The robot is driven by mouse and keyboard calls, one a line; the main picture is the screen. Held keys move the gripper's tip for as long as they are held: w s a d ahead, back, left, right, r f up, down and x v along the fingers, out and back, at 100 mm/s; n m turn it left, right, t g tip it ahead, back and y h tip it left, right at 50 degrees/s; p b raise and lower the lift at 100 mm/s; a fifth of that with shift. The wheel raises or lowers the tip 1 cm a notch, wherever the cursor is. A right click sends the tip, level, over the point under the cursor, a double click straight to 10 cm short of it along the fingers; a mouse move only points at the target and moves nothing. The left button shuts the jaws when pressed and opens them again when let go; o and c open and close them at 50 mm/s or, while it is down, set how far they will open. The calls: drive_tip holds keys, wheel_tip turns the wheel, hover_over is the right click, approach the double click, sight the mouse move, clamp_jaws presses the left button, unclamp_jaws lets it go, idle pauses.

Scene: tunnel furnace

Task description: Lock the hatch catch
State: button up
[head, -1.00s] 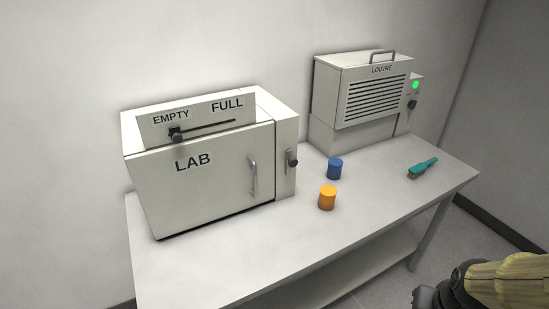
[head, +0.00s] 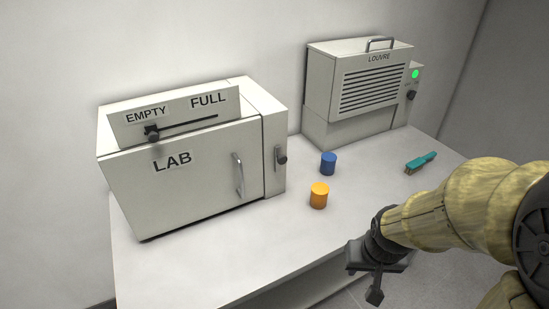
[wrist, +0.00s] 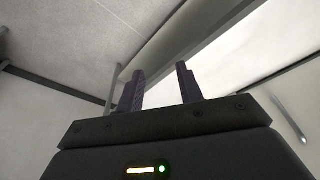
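The LAB box (head: 195,180) stands at the left of the table with its front door closed and a vertical bar handle (head: 238,176) on it. To the right of the handle, on the narrow side panel, is a dark knob on a slotted plate (head: 281,158), which looks like the catch. My gripper (head: 366,278) is in front of the table's front edge, low and to the right of the box, well apart from it. In the wrist view my gripper (wrist: 160,88) has its two fingers spread with nothing between them.
An orange cylinder (head: 319,195) and a blue cylinder (head: 328,163) stand on the table right of the box. A teal brush (head: 420,162) lies further right. The LOUVRE unit (head: 360,90) with a green light stands behind. The table front is clear.

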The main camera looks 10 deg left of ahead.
drive_tip(key=shift+s, duration=0.1)
drive_tip(key=o, duration=0.3)
drive_tip(key=w+a+f+n+t+y, duration=0.1)
drive_tip(key=w+a+f+n+t, duration=0.15)
drive_tip(key=w, duration=0.55)
drive_tip(key=w+a+f+n+t+y, duration=0.1)
drive_tip(key=w+f+n+t, duration=0.15)
drive_tip(key=w, duration=0.55)
drive_tip(key=w+a+r+t+y, duration=0.1)
drive_tip(key=w+a+t+y, duration=0.1)
drive_tip(key=w+a+r+n+t+y, duration=0.1)
drive_tip(key=w+a+t+y, duration=0.2)
drive_tip(key=w+a+r+t+y, duration=0.1)
drive_tip(key=w+a+t+y, duration=0.1)
drive_tip(key=w+y, duration=0.1)
drive_tip(key=shift+a+r+n+b, duration=0.35)
drive_tip(key=shift+a+n+b, duration=0.05)
